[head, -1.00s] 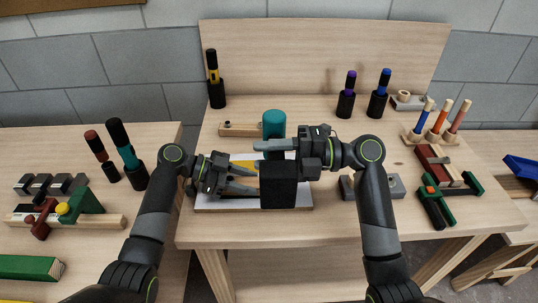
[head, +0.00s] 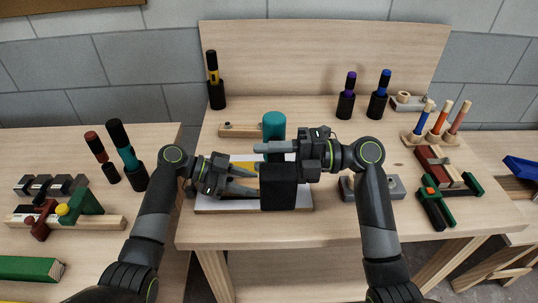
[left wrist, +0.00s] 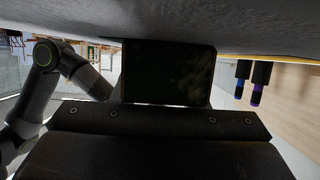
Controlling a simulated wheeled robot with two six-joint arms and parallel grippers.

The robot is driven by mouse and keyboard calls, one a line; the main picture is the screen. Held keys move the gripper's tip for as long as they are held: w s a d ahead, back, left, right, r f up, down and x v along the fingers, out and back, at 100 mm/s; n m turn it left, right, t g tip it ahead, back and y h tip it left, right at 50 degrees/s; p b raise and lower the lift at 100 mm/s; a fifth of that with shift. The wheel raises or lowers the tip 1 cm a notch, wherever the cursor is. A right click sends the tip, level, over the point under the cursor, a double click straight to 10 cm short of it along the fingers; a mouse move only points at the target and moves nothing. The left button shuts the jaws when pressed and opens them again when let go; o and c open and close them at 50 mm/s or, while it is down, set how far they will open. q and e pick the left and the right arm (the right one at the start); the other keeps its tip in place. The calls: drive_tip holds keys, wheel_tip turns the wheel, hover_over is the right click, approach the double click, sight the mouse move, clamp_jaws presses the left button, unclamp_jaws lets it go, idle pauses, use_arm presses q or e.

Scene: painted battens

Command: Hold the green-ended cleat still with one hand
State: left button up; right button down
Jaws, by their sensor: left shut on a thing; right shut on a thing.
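My left gripper (head: 256,183) is low over a white board (head: 225,208) on the bench, its fingers pointing right. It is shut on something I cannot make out. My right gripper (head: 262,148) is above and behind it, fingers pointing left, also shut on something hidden. A yellow piece (head: 242,165) lies between the two grippers, mostly covered. A black block shape (head: 278,187) stands in front of the fingertips and hides what is behind it. No green end of a cleat can be made out at the grippers. The left wrist view is mostly blocked by dark surfaces.
A teal cylinder (head: 273,122) and a wooden bar (head: 238,130) are just behind my right gripper. A grey block (head: 391,188) lies at right. Coloured tools (head: 437,120) and clamps (head: 450,190) crowd the right side. A green bar (head: 30,268) lies on the left table.

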idle(0.5)
drive_tip(key=shift+r, duration=2.5)
use_arm(q)
drive_tip(key=o, duration=1.1)
drive_tip(key=shift+o, duration=0.2)
drive_tip(key=v, duration=0.7)
drive_tip(key=shift+a+r, duration=0.1)
drive_tip(key=shift+a, duration=0.2)
